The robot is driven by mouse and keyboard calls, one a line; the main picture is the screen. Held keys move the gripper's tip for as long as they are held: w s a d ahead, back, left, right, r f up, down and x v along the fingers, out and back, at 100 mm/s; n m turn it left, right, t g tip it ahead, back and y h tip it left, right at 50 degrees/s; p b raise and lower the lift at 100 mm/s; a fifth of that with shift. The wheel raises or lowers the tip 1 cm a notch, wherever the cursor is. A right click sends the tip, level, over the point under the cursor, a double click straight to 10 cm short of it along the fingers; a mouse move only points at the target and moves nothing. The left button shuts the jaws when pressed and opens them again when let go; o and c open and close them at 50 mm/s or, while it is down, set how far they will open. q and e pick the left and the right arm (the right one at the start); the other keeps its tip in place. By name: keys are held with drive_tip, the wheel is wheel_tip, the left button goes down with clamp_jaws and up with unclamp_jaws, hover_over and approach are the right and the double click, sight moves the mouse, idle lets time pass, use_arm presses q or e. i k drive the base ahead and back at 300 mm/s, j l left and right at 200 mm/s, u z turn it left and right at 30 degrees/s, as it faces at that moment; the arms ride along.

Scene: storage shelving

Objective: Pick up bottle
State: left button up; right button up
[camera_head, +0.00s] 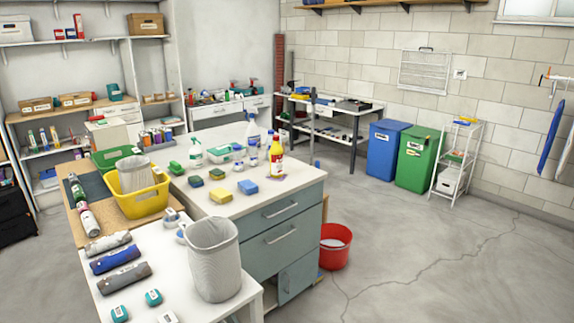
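Several bottles stand upright on the white-topped counter (225,200) in the head view. A white spray bottle with a green trigger (196,153) is further left. The frame does not show which of them the task means. Neither of my grippers is in view.
Sponges (219,194) lie in front of the bottles. A yellow basket (140,200) and a grey bin (213,262) stand left and nearer. A red bucket (335,246) is on the floor beside the drawers. Blue (386,150) and green (416,160) bins are by the wall. The right floor is clear.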

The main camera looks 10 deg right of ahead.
sight(275, 152)
drive_tip(key=i+l+z, duration=0.35)
drive_tip(key=i+z, duration=0.15)
drive_tip(key=z, duration=0.2)
drive_tip(key=i+l+z, duration=0.15)
drive_tip(key=z, duration=0.25)
drive_tip(key=i+z, duration=0.4)
drive_tip(key=i, duration=0.25)
drive_tip(key=i+l+u, duration=0.15)
drive_tip(key=i+u, duration=0.35)
drive_tip(key=i, duration=0.2)
drive_tip(key=i+j+u, duration=0.15)
drive_tip(key=i+u, duration=0.55)
drive_tip(key=i+l+u, duration=0.15)
drive_tip(key=i+u, duration=0.35)
drive_tip(key=i, duration=0.35)
